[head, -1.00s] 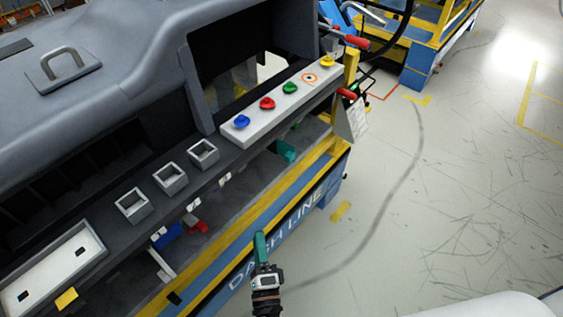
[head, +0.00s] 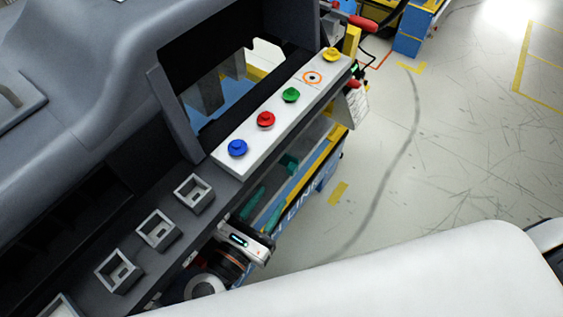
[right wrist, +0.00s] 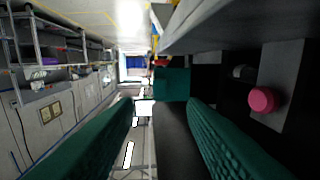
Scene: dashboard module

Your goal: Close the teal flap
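The teal flap (head: 289,162) shows in the head view as a small patch below the right half of the white button panel (head: 275,118), partly hidden by it. In the right wrist view the teal flap (right wrist: 172,84) is a flat rectangle standing out beside a dark recess, ahead of the fingertips. My right gripper (head: 262,208) is under the panel's near end, its teal fingers pointing toward the flap. It is open and empty, with a gap between the fingers (right wrist: 162,104) and the flap beyond them, apparently untouched. My left gripper is not in view.
The panel carries blue, red, green and yellow knobs. Its underside (right wrist: 230,20) lies close above my right gripper. Several grey square sockets (head: 158,230) line the dashboard ledge. A pink-red knob (right wrist: 263,99) sits at right in the wrist view. Open floor (head: 440,150) lies to the right.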

